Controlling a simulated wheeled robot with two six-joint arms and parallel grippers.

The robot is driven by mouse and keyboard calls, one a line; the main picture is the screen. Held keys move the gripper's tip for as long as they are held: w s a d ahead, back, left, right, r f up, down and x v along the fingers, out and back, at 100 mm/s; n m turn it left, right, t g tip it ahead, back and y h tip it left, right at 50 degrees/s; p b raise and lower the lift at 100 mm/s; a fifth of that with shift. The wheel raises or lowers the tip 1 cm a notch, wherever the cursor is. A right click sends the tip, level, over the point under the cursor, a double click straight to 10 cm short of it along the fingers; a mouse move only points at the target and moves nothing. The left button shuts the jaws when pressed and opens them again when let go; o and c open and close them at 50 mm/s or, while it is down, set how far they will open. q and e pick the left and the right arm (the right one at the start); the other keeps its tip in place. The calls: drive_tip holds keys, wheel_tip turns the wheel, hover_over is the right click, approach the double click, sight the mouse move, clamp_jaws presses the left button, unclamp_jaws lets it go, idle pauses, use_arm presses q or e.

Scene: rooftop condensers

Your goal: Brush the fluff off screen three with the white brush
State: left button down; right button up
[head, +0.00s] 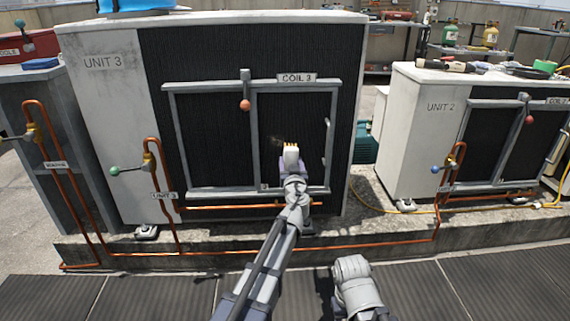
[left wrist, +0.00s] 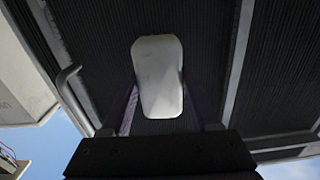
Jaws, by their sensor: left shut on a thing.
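Screen three (head: 240,130) is the dark ribbed panel in a grey frame, under a plate reading COIL 3 (head: 297,78), on the front of UNIT 3. My left gripper (head: 292,172) is shut on the white brush (head: 291,157), in front of the lower part of the screen's right pane. The brush's yellowish bristles point up. A faint brownish smudge, perhaps fluff (head: 275,141), shows just left of the bristles. In the left wrist view, the white brush (left wrist: 158,75) sits between the fingers against the dark screen (left wrist: 215,50); its bristles are hidden there.
A door-like frame with a red ball knob (head: 245,105) and a grey handle (head: 327,140) surrounds the screen. Copper pipes (head: 160,190) run low in front. UNIT 2 (head: 425,130) stands at right, with a yellow hose (head: 380,208) between. Dark floor panels lie in front.

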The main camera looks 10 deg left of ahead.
use_arm(q)
drive_tip(key=shift+w+d, duration=0.25)
drive_tip(key=shift+d, duration=0.4)
drive_tip(key=shift+r+p, duration=1.15)
drive_tip(key=shift+s, duration=0.1)
drive_tip(key=shift+f, duration=0.1)
drive_tip(key=shift+s+a, duration=0.2)
drive_tip(key=shift+a, duration=0.85)
drive_tip(key=shift+s+a, duration=0.2)
drive_tip(key=shift+a, duration=0.8)
drive_tip(key=shift+s+a, duration=0.3)
drive_tip(key=shift+a, duration=0.65)
drive_tip(key=shift+s+a, duration=0.3)
drive_tip(key=shift+a, duration=0.65)
drive_tip(key=shift+s+d+r+p, duration=0.1)
drive_tip(key=shift+r+p, duration=0.95)
drive_tip(key=shift+r, duration=0.1)
drive_tip(key=shift+d+f, duration=0.1)
